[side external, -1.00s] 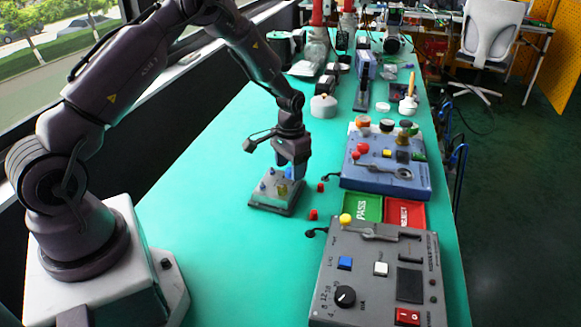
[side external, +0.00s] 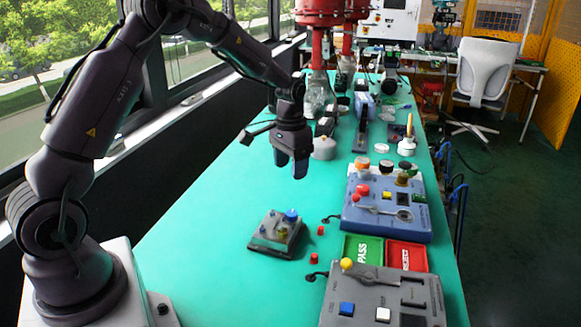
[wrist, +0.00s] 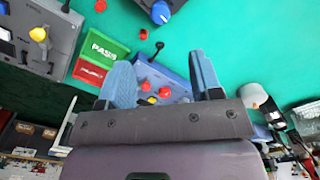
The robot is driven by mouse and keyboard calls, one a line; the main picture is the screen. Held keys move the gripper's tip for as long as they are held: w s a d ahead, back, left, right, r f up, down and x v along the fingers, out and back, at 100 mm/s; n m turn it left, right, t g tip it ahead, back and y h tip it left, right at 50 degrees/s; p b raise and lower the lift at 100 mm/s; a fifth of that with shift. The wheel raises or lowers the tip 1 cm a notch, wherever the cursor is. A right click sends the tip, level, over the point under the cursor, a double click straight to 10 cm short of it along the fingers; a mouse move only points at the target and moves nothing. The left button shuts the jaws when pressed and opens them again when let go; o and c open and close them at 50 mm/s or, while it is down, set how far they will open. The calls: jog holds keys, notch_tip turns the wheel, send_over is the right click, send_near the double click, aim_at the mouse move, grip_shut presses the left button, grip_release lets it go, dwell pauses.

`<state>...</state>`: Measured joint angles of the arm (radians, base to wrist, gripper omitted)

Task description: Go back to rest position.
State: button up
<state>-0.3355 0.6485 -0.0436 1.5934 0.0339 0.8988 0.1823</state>
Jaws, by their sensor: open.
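My gripper (side external: 291,170) hangs above the green table, clear of the grey valve positioner (side external: 264,243) below it. In the wrist view my gripper (wrist: 164,72) shows its two blue fingers spread apart with nothing held between them. The positioner has a blue knob (side external: 291,215), a yellowish part (side external: 283,232) and small blue pieces on top. Only its lower part shows at the top edge of the wrist view, with the blue knob (wrist: 160,12).
Small red caps (side external: 320,230) lie beside the positioner. Green PASS (side external: 361,250) and red REJECT (side external: 407,256) trays lie between a blue panel box (side external: 386,222) and a grey one (side external: 385,290). The table left of the positioner is clear.

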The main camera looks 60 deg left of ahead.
jog(key=s+d+r+t, duration=0.2)
jog(key=s+d+r, duration=0.2)
jog(key=s, duration=0.4)
jog(key=s+d+r+t, duration=0.1)
jog(key=s+d+r, duration=0.4)
jog(key=s+r, duration=0.2)
jog(key=s+d+r+m+t, duration=0.1)
jog(key=s+d+r+t, duration=0.1)
jog(key=s+d+r, duration=0.2)
jog(key=s+r, duration=0.2)
jog(key=s, duration=0.2)
jog(key=shift+s+d+r+t, duration=0.2)
jog(key=shift+s+d+t, duration=0.1)
jog(key=shift+s, duration=0.1)
